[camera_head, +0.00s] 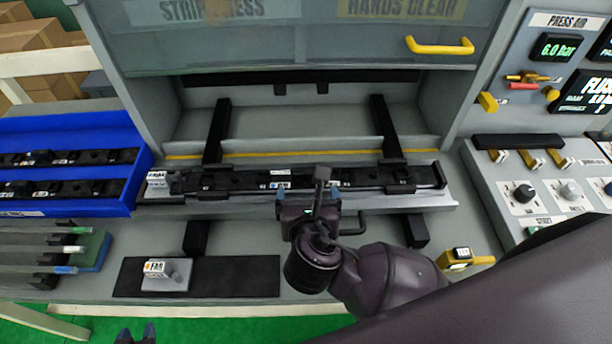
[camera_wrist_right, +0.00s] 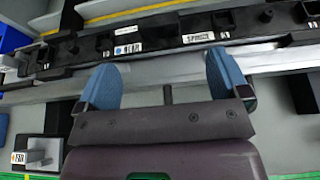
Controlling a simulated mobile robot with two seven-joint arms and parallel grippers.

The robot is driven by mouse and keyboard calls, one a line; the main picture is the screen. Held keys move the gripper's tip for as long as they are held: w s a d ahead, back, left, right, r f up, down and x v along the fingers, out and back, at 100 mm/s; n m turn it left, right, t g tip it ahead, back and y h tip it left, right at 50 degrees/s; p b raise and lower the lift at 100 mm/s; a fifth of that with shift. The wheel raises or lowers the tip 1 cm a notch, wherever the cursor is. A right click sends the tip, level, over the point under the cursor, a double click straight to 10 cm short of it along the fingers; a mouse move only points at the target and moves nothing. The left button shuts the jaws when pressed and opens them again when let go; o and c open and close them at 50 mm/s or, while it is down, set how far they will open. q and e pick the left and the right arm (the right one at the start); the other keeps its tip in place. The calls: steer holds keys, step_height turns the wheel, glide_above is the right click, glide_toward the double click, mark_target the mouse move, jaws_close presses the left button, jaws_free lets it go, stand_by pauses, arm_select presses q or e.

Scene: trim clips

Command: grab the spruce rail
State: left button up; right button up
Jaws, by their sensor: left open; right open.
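A long black rail (camera_head: 235,180) lies lengthwise on the grey ledge in front of the press opening. In the right wrist view the rail (camera_wrist_right: 160,42) crosses the upper part, and one of its white labels seems to read SPRUCE. My right gripper (camera_head: 308,190) is open over the front edge of the ledge, near the middle of the rail. In the right wrist view its two blue fingertips (camera_wrist_right: 165,76) are wide apart with nothing between them, and the rail lies beyond them. My left gripper (camera_head: 136,334) is open at the bottom edge, away from the rail; only its tips show.
A blue bin (camera_head: 75,122) with more black rails stands at left. A black mat (camera_head: 235,276) with a small labelled block (camera_head: 167,275) lies in front. The press has a raised window with a yellow handle (camera_head: 440,46). A control panel (camera_head: 555,190) stands at right.

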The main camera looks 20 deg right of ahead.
mark_target(305, 170)
steer(key=x, duration=0.5)
steer(key=shift+w+f, duration=0.1)
steer(key=shift+w, duration=0.3)
steer(key=x, duration=0.4)
steer(key=shift+w+d+f, duration=0.15)
steer(key=shift+w, duration=0.35)
steer(key=shift+c, duration=0.2)
steer(key=c, duration=1.1)
steer(key=shift+c, duration=0.2)
